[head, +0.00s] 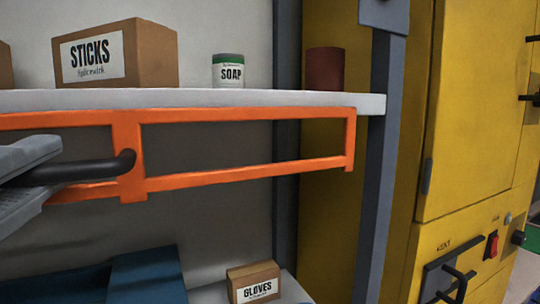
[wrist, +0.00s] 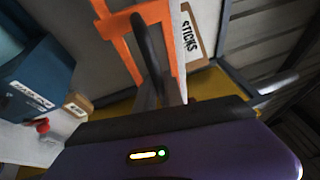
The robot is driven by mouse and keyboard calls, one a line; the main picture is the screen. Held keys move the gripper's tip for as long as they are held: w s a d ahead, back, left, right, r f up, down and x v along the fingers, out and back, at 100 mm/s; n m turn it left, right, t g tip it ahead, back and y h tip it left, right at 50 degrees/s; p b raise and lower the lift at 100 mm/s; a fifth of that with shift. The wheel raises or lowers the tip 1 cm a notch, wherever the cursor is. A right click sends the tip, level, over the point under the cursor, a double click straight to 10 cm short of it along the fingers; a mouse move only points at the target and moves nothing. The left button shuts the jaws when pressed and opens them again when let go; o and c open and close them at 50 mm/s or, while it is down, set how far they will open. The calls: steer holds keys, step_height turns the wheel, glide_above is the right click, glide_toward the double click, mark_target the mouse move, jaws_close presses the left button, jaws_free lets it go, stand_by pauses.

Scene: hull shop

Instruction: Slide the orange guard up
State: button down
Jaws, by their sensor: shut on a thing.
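The orange guard (head: 350,138) is an open frame along the front of the white shelf (head: 250,98). Its top bar sits just below the shelf's front edge, and the space below the shelf shows through its openings. A dark curved handle (head: 90,170) is fixed to its wide upright. My grey gripper (head: 35,172) comes in from the left edge and is shut on this handle; the far finger is partly hidden. In the wrist view, the guard (wrist: 123,48) and handle (wrist: 147,45) show in front of my gripper (wrist: 170,92).
On the shelf stand a STICKS box (head: 150,55), a SOAP can (head: 228,72) and a dark red cylinder (head: 325,70). Below are a blue bin (head: 150,275) and a GLOVES box (head: 255,282). A grey post (head: 380,150) and yellow cabinet (head: 470,150) stand right.

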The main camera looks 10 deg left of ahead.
steer(key=shift+f, duration=0.15)
step_height(320, 180, up, 10)
steer(key=p, duration=0.3)
steer(key=c, duration=1.8)
jaws_free()
steer(key=shift+o, duration=0.4)
steer(key=shift+f, duration=0.1)
steer(key=b+v, duration=0.2)
steer(key=v, duration=0.5)
steer(key=shift+s+b, duration=0.3)
steer(key=shift+s, duration=0.1)
